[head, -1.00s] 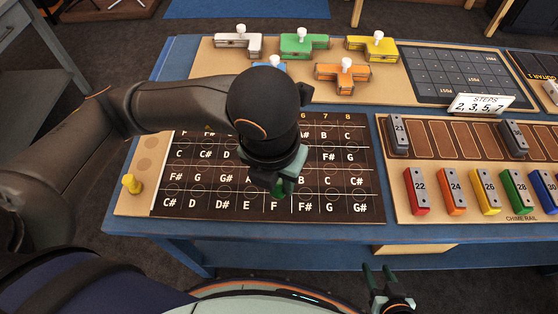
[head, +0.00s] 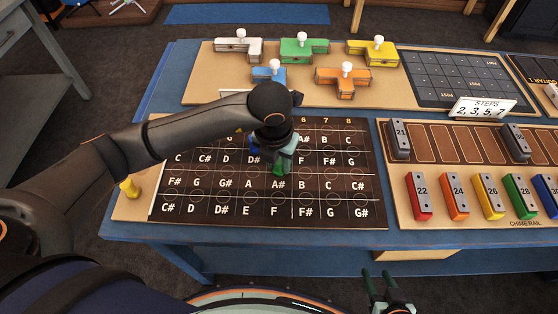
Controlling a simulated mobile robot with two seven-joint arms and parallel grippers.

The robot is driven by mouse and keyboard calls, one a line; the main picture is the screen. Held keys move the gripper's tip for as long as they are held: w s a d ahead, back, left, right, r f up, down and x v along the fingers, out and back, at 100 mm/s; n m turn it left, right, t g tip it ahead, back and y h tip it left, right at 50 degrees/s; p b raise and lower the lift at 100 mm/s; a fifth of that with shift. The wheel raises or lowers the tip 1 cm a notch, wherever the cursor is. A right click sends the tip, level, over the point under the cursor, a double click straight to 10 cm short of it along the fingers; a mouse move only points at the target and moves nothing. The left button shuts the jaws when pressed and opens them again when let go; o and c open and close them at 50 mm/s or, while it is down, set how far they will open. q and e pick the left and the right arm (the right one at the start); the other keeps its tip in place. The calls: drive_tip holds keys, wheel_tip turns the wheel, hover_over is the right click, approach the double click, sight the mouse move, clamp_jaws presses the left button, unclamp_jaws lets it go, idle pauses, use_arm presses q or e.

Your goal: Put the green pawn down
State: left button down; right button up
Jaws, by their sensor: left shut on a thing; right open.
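My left gripper (head: 281,160) is over the middle of the dark fretboard chart (head: 330,206) and points down. It is shut on the green pawn (head: 278,170), which shows just below the fingers, above the A# cell. The fingers hide much of the pawn, and I cannot tell whether its base touches the board. A small blue piece (head: 253,141), probably another pawn, shows just left of the gripper, partly hidden by it. A yellow pawn (head: 130,186) stands on the tan strip at the chart's left. My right gripper (head: 379,280) is open and empty in front of the table.
Behind the chart is a tan board (head: 205,88) with several coloured blocks with white knobs. At right are the chime rail (head: 465,215) with numbered bars, a "STEPS 2, 3, 5, 7" sign (head: 483,107) and a dark grid mat (head: 455,75). The chart's front rows are clear.

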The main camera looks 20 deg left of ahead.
use_arm(q)
drive_tip(key=shift+f, duration=0.15)
drive_tip(key=shift+f+b, duration=0.25)
drive_tip(key=shift+b, duration=0.05)
drive_tip(key=c, duration=0.6)
unclamp_jaws()
drive_tip(key=shift+r, duration=0.1)
drive_tip(key=shift+c, duration=0.2)
wheel_tip(320, 180, up, 12)
drive_tip(key=s, duration=0.1)
drive_tip(key=shift+s+r+p, duration=0.15)
drive_tip(key=shift+s+p, duration=0.2)
drive_tip(key=shift+s, duration=0.05)
